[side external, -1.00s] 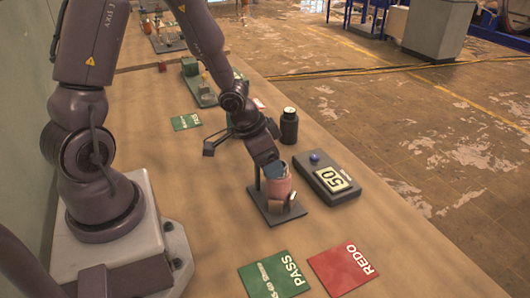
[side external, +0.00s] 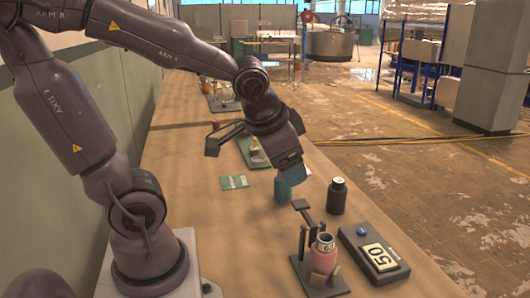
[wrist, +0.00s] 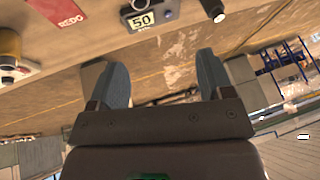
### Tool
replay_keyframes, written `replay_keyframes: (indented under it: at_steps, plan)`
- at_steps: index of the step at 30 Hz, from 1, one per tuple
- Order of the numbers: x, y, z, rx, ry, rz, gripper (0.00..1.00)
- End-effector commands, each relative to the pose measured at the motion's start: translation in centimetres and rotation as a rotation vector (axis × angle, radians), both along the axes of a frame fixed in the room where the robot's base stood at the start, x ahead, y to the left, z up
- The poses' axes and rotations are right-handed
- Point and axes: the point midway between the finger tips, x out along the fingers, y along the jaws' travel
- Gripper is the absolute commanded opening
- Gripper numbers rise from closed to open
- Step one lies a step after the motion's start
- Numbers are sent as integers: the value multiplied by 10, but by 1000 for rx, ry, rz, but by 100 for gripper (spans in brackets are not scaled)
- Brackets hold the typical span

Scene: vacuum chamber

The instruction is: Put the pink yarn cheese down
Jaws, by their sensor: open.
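The pink yarn cheese (side external: 323,261) stands upright, with a pale tube at its top, on the dark base of a small stand (side external: 303,268) with posts in the side view. A tan piece at its lower front hides part of it. My gripper (side external: 292,175) is above and behind the cheese, well clear of it. In the wrist view my gripper (wrist: 162,62) has its two blue-grey fingers wide apart with nothing between them.
A box with a "50" display (side external: 375,253) and blue knob stands right of the stand. A green card (side external: 234,182) lies farther left. A red REDO card (wrist: 60,12) shows in the wrist view.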

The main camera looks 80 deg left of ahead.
Motion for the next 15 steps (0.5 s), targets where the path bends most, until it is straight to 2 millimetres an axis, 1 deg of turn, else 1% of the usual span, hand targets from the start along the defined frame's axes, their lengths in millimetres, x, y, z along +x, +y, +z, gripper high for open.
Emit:
replay_keyframes:
  at_steps: [1,3,6,10,15]
  plan:
    - [-11,-10,14,-38,-29,-12,74]
    - [-26,-21,25,-99,-44,-28,74]
    - [-41,-33,35,-169,-55,-55,74]
    - [-51,-40,40,-216,-58,-75,74]
    - [-52,-41,41,-222,-57,-77,74]
